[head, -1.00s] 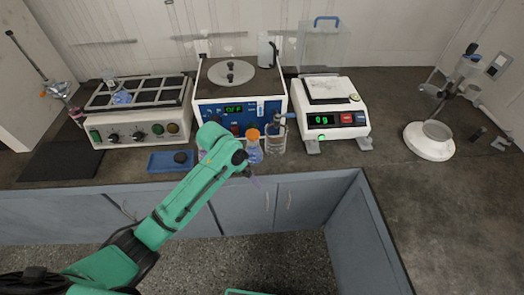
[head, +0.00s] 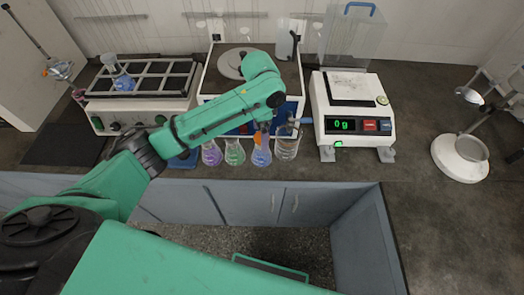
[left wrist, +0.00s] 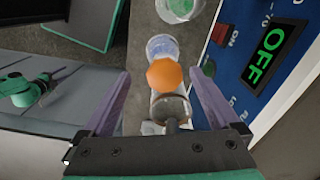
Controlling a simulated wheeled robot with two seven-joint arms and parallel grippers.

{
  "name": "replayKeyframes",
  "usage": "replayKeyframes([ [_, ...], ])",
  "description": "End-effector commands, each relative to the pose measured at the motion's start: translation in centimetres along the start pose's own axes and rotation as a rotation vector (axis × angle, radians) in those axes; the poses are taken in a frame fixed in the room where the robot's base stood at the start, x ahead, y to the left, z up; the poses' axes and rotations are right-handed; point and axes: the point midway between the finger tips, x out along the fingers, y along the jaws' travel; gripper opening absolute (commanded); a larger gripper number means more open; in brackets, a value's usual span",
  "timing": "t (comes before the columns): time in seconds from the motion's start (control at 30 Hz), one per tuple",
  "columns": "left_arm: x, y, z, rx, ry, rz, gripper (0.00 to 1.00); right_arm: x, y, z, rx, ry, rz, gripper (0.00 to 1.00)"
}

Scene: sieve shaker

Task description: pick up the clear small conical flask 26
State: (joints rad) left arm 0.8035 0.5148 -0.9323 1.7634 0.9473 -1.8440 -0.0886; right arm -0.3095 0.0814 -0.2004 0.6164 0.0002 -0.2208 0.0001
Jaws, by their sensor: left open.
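Several small conical flasks stand in a row before the blue-fronted device in the head view: a purple-tinted one (head: 211,153), a green-tinted one (head: 234,153) and a bluish clear one with an orange top (head: 261,152). I cannot read the number 26 on any. The orange-topped flask also shows in the left wrist view (left wrist: 162,48), its orange top (left wrist: 165,75) lying between the fingers in the picture. My left gripper (left wrist: 160,75) is open above it, with purple fingers apart on either side. At lower left a green arm of mine ends in a small blurred gripper (left wrist: 45,88).
The balance (head: 351,120) is further right, and the rack shaker (head: 140,105) holding a blue flask (head: 123,82) is left. The counter's front edge is close before the flasks.

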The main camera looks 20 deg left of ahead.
Motion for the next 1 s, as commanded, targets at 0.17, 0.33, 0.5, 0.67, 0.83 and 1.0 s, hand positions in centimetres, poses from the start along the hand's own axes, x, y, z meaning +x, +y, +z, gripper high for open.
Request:
replayKeyframes([
  [0.17, 2.2, 0.0, -0.1, -0.001, 0.0, 0.001, 0.95, -0.8, 0.1, 0.0, 0.0, -0.002, 0.001, 0.5],
  [0.33, 5.5, -0.1, -0.3, -0.001, 0.0, 0.001, 0.95, -1.8, 0.2, -1.2, 0.0, 0.016, 0.003, 0.5],
  [0.5, 6.8, -0.2, -0.3, 0.0, 0.002, -0.003, 0.95, -1.8, 0.3, -1.4, 0.0, 0.019, 0.003, 0.5],
  [0.67, 6.8, -0.2, -0.3, 0.0, 0.002, -0.003, 0.8, -1.8, 0.2, -1.2, 0.0, 0.018, 0.003, 0.5],
  [0.83, 6.8, -0.2, -0.3, 0.0, 0.002, -0.003, 0.15, -1.8, 0.2, -1.2, 0.0, 0.016, 0.003, 0.5],
  [1.0, 6.7, -0.2, -0.3, -0.001, 0.003, -0.003, 0.0, -1.8, 0.1, -1.1, 0.001, 0.015, 0.002, 0.5],
])
